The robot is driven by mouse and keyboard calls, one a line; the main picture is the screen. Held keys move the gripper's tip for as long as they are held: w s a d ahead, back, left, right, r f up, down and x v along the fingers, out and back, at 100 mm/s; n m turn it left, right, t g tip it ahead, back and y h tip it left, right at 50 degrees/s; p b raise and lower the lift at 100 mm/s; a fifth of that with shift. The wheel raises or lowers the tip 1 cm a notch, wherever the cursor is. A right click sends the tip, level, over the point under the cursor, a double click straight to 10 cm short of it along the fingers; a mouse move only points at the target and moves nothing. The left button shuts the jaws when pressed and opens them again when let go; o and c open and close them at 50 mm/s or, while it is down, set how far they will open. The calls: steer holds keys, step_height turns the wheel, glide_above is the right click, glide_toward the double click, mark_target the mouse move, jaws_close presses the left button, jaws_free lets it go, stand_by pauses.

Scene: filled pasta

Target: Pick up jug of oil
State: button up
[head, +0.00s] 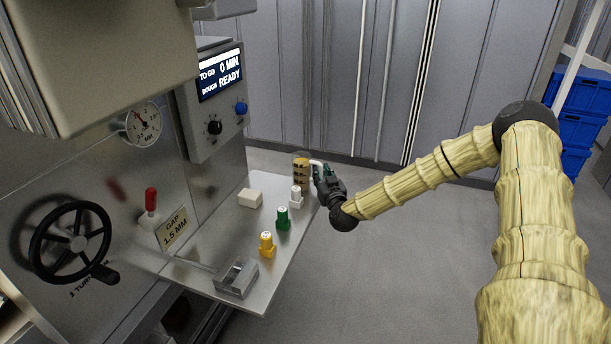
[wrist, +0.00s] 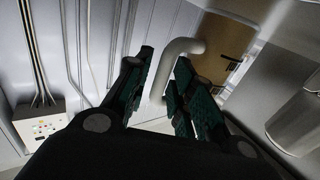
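The jug of oil (head: 300,168) stands at the far corner of the steel shelf. It is see-through with brown contents, and its pale handle (head: 317,164) points right. My gripper (head: 322,176) is at the handle side of the jug. In the wrist view, the jug (wrist: 224,45) is at the upper right. Its curved handle (wrist: 168,68) comes down between the two green-padded fingers of my gripper (wrist: 164,78). The fingers are apart, with a gap showing beside the handle. The lower handle is partly hidden by the right finger.
White (head: 296,197), green (head: 283,219) and yellow (head: 266,245) small containers stand along the shelf (head: 215,228) near the jug. A cream block (head: 250,198) and a metal box (head: 237,278) also lie there. The machine (head: 150,190) rises at left. Floor right of the shelf is clear.

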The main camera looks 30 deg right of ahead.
steer(key=shift+w+d, duration=0.1)
steer(key=shift+w, duration=0.4)
jaws_close()
steer(key=shift+r, duration=0.1)
